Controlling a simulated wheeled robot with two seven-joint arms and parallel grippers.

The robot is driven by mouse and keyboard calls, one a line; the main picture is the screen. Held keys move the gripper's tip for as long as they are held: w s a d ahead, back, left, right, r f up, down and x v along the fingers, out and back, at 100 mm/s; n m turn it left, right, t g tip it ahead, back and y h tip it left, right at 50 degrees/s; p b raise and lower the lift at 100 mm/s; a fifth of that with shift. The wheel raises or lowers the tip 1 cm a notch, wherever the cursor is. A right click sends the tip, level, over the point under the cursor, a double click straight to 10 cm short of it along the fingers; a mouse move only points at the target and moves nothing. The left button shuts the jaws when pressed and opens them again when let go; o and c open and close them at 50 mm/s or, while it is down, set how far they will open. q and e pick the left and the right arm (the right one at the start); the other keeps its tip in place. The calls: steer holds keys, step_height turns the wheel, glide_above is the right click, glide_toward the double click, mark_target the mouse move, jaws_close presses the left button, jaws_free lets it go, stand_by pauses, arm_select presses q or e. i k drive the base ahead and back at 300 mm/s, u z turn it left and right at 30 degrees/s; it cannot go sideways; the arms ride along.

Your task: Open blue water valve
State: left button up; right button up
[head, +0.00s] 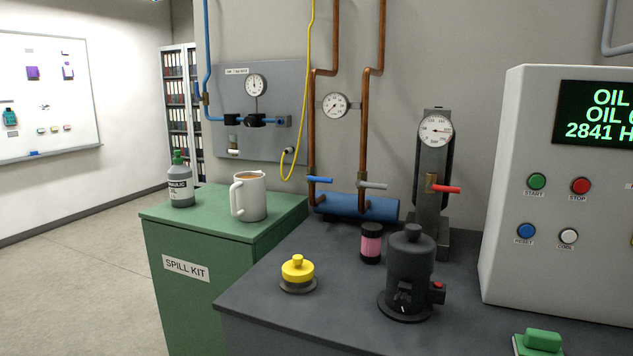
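A blue lever handle (319,180) sits on a brass valve on the left vertical copper pipe, above the blue horizontal cylinder (357,207). The lever points right, roughly crosswise to its pipe. A grey lever handle (373,185) on the right copper pipe also points right. A red lever handle (446,189) is on a brass fitting by the dark gauge column (433,160). Neither of my grippers is in view.
A green spill kit cabinet (186,268) at left holds a white mug (249,199) and a bottle (180,188). The dark bench (340,310) carries a yellow knobbed weight (298,272), a pink jar (371,243) and a black device (408,272). A control box (560,200) stands at right.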

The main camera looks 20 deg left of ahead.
mark_target(307, 177)
steer(key=u, duration=2.15)
steer(key=i, duration=1.35)
steer(key=z, duration=2.5)
